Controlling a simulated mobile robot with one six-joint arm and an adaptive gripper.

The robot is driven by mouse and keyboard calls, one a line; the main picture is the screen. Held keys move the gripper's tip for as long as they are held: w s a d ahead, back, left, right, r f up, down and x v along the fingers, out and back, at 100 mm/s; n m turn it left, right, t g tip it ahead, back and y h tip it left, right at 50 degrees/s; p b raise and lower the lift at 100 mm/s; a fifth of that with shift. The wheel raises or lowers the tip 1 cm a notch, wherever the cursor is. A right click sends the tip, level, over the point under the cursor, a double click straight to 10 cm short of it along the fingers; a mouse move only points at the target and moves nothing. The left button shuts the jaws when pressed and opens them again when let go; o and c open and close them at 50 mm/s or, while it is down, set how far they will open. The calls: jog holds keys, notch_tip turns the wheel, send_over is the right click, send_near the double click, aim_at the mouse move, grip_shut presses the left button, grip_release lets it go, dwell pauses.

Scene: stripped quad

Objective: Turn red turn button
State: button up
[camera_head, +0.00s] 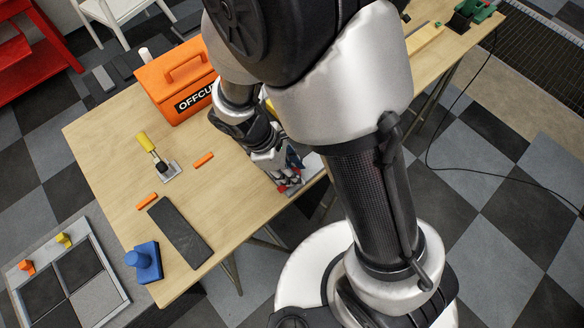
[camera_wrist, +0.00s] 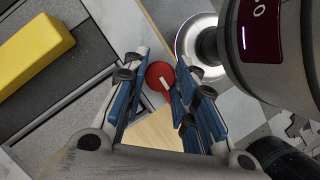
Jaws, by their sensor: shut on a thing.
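The red turn button (camera_wrist: 154,71) is a round knob with a white mark on top; it shows between my fingers in the wrist view. My gripper (camera_wrist: 161,80) has one blue-sided finger at each side of the button and is shut on it. In the camera_head view my gripper (camera_head: 290,178) points down at the near edge of the wooden table, over a light grey plate (camera_head: 313,164). There the button is mostly hidden by my fingers and arm.
The wooden table (camera_head: 105,128) carries an orange box (camera_head: 176,87), a yellow-handled tool (camera_head: 147,142), orange pieces, a dark slab (camera_head: 179,232) and a blue object (camera_head: 145,262). A yellow bar (camera_wrist: 30,50) lies at the wrist view's upper left. A cable (camera_head: 430,143) runs along the floor.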

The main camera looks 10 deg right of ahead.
jog(key=shift+m, duration=0.4)
jog(key=m+g+p, duration=0.1)
jog(key=m, duration=0.1)
jog(key=m+p, duration=0.1)
jog(key=shift+w+r+m+g+y, duration=0.1)
jog(key=shift+w+m+g+y, duration=0.05)
jog(key=shift+m+g+y, duration=0.2)
jog(key=m+g+y+p, duration=0.1)
jog(key=m, duration=0.3)
jog(key=shift+d+m+p, duration=0.15)
jog(key=shift+m+p, duration=0.2)
jog(key=shift+p, duration=0.05)
jog(key=m+y, duration=0.1)
jog(key=m, duration=0.1)
jog(key=m+g+y+p, duration=0.1)
jog(key=m, duration=0.1)
jog(key=shift+w+d, duration=0.1)
jog(key=m, duration=0.2)
jog(key=m+y, duration=0.1)
jog(key=m, duration=0.1)
jog(key=shift+d+m+y+p, duration=0.1)
jog(key=shift+m+y+p, duration=0.15)
jog(key=shift+m+p, duration=0.1)
jog(key=o, duration=1.1)
jog(key=shift+c, duration=0.2)
